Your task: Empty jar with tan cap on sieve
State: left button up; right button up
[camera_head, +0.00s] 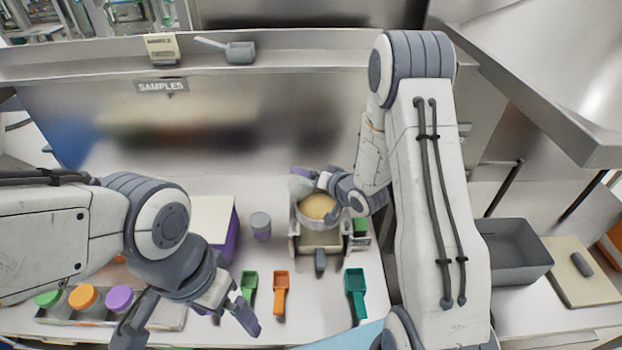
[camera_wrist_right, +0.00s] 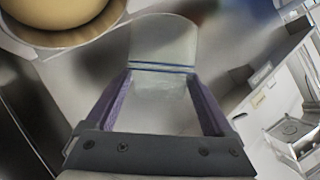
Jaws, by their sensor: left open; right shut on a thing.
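A round sieve (camera_head: 302,216) with tan material (camera_head: 318,206) in it sits on a small stand at the back middle of the bench. The tan material also shows at the upper left of the right wrist view (camera_wrist_right: 60,18). My right gripper (camera_wrist_right: 160,82) is shut on a cloudy, see-through jar (camera_wrist_right: 163,42) with blue lines around it. In the head view this jar (camera_head: 301,184) is beside and above the sieve's back left rim. No tan cap shows on it. My left gripper (camera_head: 190,322) is open and empty at the front left, low over the bench.
Jars with green, orange and purple caps (camera_head: 83,297) stand in a tray at left. A purple box (camera_head: 232,238) and grey cup (camera_head: 260,228) stand left of the sieve. Green, orange (camera_head: 281,290) and teal scoops lie in front. A grey bin (camera_head: 515,262) is at right.

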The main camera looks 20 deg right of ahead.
jog(key=shift+a+n, duration=0.15)
jog(key=shift+n, duration=0.15)
pick_arm(q)
jog(key=shift+f, duration=0.5)
pick_arm(e)
jog(key=shift+h, duration=0.3)
pick_arm(q)
jog(key=shift+f, duration=0.1)
pick_arm(e)
jog(key=n+h+b, duration=0.1)
jog(key=b, duration=0.2)
jog(key=f+n+t+h+b, duration=0.1)
jog(key=n+b, duration=0.1)
jog(key=b, duration=0.2)
jog(key=shift+f+n+h, duration=0.1)
jog(key=shift+n+h, duration=0.2)
jog(key=shift+b, duration=0.55)
pick_arm(q)
notch_tip(320, 180, down, 8)
jog(key=shift+r, duration=0.25)
pick_arm(e)
jog(key=shift+r+n+h, duration=0.2)
jog(key=shift+n+h, duration=0.1)
jog(key=shift+n, duration=0.1)
pick_arm(q)
jog(key=shift+f, duration=0.25)
pick_arm(e)
jog(key=shift+d, duration=0.2)
